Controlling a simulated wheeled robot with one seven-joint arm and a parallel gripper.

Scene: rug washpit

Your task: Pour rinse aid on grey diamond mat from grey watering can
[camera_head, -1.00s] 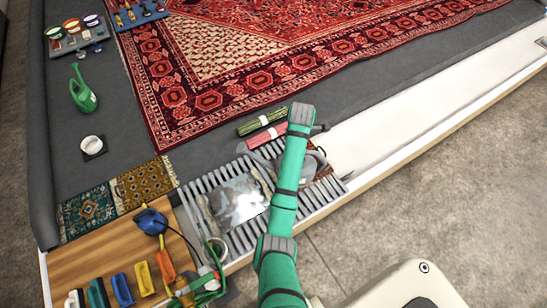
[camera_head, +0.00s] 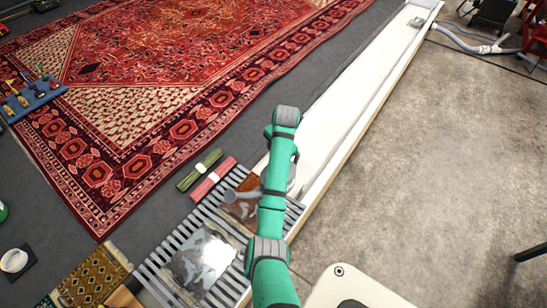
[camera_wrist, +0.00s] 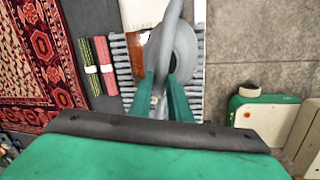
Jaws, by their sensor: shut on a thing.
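My gripper (camera_wrist: 163,97) is shut on the grey watering can (camera_wrist: 184,55), between its two green fingers in the wrist view. The can is over the right end of the slatted rack, near a reddish-brown mat (camera_head: 243,208). A shiny grey mat (camera_head: 198,262) lies on the rack further left, apart from the can. Its diamond pattern is not clear. No liquid is seen flowing.
The slatted grey rack (camera_head: 165,270) spans a white trough (camera_head: 345,110). A green roll (camera_head: 199,170) and a red roll (camera_head: 213,179) lie beside it. A large red rug (camera_head: 150,90) covers the floor behind. A white cup (camera_head: 14,261) stands at far left.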

